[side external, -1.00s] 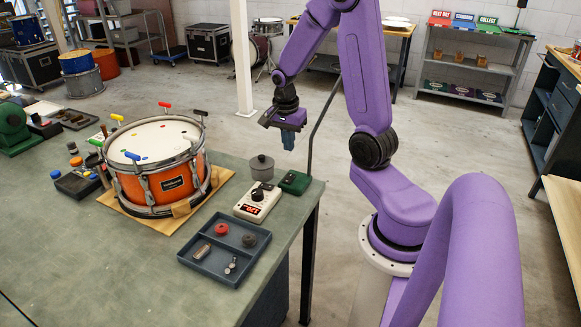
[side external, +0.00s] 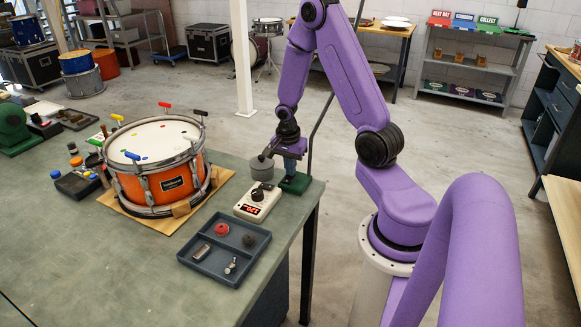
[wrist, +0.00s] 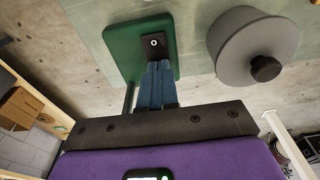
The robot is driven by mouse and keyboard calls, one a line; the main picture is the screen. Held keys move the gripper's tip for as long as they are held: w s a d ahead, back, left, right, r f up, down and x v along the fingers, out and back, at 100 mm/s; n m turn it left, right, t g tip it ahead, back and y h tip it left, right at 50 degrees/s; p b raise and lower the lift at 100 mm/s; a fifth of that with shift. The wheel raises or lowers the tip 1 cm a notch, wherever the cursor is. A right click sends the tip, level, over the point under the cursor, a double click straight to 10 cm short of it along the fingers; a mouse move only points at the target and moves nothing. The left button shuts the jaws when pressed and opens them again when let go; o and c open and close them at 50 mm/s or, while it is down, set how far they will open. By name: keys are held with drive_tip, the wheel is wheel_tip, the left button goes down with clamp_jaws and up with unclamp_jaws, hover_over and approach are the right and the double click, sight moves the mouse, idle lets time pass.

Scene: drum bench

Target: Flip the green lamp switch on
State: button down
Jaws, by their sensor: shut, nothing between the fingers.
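The green lamp switch base (side external: 296,184) sits at the right corner of the bench. In the wrist view the green base (wrist: 122,48) carries a dark rocker plate (wrist: 155,40) with a small white ring mark. My gripper (side external: 290,174) points down at the switch. In the wrist view its blue fingertips (wrist: 157,68) are together with nothing between them, right at the near edge of the dark plate. I cannot tell whether they touch it. The fingers hide part of the plate. The lamp head is not clearly visible.
A grey lidded pot (side external: 262,166) stands close beside the switch, also in the wrist view (wrist: 240,45). A white timer box (side external: 257,203), a grey tray (side external: 224,248) and an orange drum (side external: 165,180) are on the bench (side external: 120,265). A thin dark pole rises behind the switch.

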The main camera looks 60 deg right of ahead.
drive_tip(key=shift+f, duration=0.2)
idle(0.3)
drive_tip(key=shift+a+r, duration=0.3)
drive_tip(key=shift+a, duration=0.45)
wheel_tip(320, 180, up, 14)
drive_tip(key=d, duration=0.1)
drive_tip(key=shift+d, duration=0.35)
idle(0.4)
